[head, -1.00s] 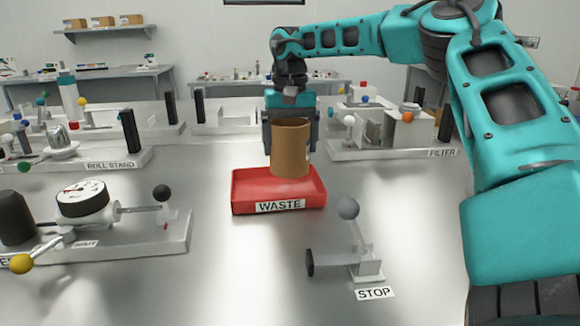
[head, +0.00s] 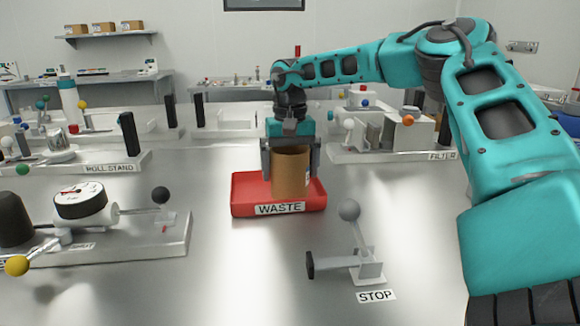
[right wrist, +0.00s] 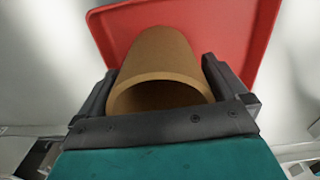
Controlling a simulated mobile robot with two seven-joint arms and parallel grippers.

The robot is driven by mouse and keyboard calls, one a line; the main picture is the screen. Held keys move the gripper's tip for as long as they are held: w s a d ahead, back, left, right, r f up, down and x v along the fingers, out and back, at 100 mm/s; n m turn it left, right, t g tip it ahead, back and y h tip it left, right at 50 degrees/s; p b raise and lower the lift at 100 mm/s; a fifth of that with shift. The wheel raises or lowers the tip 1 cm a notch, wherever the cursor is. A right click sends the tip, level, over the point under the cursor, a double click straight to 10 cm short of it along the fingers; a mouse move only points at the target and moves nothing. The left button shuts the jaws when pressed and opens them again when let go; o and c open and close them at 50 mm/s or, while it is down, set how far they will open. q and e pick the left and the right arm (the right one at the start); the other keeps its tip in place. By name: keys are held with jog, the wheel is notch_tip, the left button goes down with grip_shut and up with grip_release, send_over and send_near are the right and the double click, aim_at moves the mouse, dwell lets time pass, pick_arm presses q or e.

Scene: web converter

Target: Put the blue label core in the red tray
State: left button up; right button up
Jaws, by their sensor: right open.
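The label core is a brown cardboard tube (head: 291,176), not visibly blue. It stands upright in the red tray (head: 246,190) marked WASTE, right of the tray's middle; the front wall hides where its base meets the floor. My right gripper (head: 290,160) points down from behind, open, with one finger on each side of the tube. The right wrist view shows the tube (right wrist: 160,62) between the fingers (right wrist: 163,88) with the red tray (right wrist: 232,30) beyond. Whether a finger touches the tube is unclear. My left gripper is not in view.
A grey lever (head: 350,212) with a STOP label (head: 376,296) stands in front of the tray. A dial gauge unit (head: 85,205) is at left. The roll stand (head: 110,167) and filter unit (head: 385,135) stand farther back. Bare metal table lies around the tray.

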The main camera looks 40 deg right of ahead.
notch_tip(320, 180, up, 12)
jog(key=p, duration=0.2)
dwell(0.4)
dwell(0.4)
